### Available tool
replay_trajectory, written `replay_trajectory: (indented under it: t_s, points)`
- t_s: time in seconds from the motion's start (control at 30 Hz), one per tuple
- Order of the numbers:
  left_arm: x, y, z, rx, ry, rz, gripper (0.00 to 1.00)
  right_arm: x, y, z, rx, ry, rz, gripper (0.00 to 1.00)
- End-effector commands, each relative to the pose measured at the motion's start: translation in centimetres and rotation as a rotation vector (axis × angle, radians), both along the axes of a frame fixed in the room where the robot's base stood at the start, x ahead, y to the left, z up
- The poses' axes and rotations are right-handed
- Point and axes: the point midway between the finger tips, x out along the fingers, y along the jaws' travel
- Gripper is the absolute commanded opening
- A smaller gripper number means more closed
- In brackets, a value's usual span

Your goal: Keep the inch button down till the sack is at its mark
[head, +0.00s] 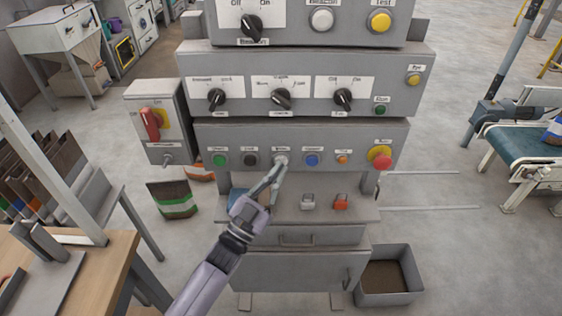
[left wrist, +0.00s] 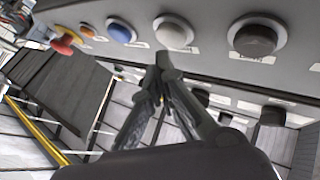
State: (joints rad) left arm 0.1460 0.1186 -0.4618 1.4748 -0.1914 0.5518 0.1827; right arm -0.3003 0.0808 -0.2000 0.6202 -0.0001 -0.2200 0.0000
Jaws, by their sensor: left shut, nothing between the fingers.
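A row of buttons runs along the grey panel's lower box: green, black, white, blue and orange. The white button (head: 281,159) is in the middle, and its label is too small to read. My left gripper (head: 277,172) is shut and empty, with its tips at the lower edge of the white button. In the left wrist view the shut fingertips (left wrist: 163,62) are close by the white button (left wrist: 174,33); I cannot tell whether they press it. A blue and white sack (head: 553,132) shows partly on the belt at the right edge. My right gripper is not in view.
A red mushroom button (head: 380,157) sits at the row's right end. A conveyor (head: 519,143) stands at the right.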

Motion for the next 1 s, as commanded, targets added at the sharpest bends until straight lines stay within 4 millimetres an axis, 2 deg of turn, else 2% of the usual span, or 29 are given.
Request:
replay_trajectory:
  t_s: [0.23,1.0]
  points:
    - [0.8,0.0,0.0,0.001,-0.001,0.0,0.0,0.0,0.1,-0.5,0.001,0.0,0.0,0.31]
    - [1.3,0.0,0.0,0.001,0.001,0.0,0.0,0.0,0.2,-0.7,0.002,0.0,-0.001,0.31]
